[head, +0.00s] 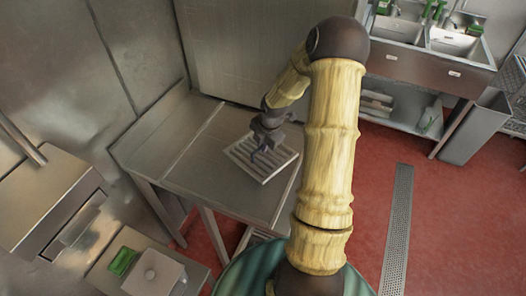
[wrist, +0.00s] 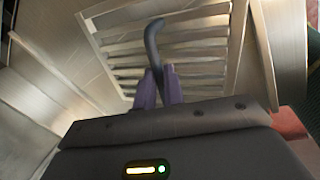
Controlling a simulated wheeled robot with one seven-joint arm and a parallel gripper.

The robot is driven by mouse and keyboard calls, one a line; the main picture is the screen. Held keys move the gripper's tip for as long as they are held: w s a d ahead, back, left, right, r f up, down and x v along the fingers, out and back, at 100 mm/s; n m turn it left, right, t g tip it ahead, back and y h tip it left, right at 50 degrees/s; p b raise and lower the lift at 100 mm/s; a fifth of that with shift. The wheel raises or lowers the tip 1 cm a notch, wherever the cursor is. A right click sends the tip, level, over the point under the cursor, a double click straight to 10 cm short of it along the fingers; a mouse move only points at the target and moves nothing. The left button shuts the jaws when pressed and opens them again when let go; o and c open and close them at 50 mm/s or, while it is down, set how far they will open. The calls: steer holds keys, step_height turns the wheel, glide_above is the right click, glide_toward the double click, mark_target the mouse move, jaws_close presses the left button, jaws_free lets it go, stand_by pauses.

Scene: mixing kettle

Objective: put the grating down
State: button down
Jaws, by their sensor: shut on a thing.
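The grating (head: 252,168) is a pale, square, slatted panel at the right part of the steel table (head: 205,180). In the wrist view the grating (wrist: 200,60) fills the upper middle, just beyond my fingertips. My gripper (head: 264,147) is above the grating. In the wrist view my gripper (wrist: 160,85) has its two purple fingers shut on a dark curved hook (wrist: 153,40). The hook's tip lies over the slats. I cannot tell whether the hook is joined to the grating, or whether the grating touches the table.
The left part of the tabletop is clear. A steel wall panel stands behind it. Double sinks (head: 430,45) are at the back right, beside a grey bin (head: 475,130). A floor drain (head: 397,230) runs along the red floor. A green item (head: 122,262) sits at the lower left.

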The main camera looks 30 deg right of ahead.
steer(key=shift+s+x, duration=0.2)
steer(key=shift+x, duration=0.7)
steer(key=shift+s+x, duration=0.2)
steer(key=shift+x, duration=0.7)
steer(key=c, duration=1.5)
jaws_free()
steer(key=shift+d+f, duration=0.1)
steer(key=v, duration=1.2)
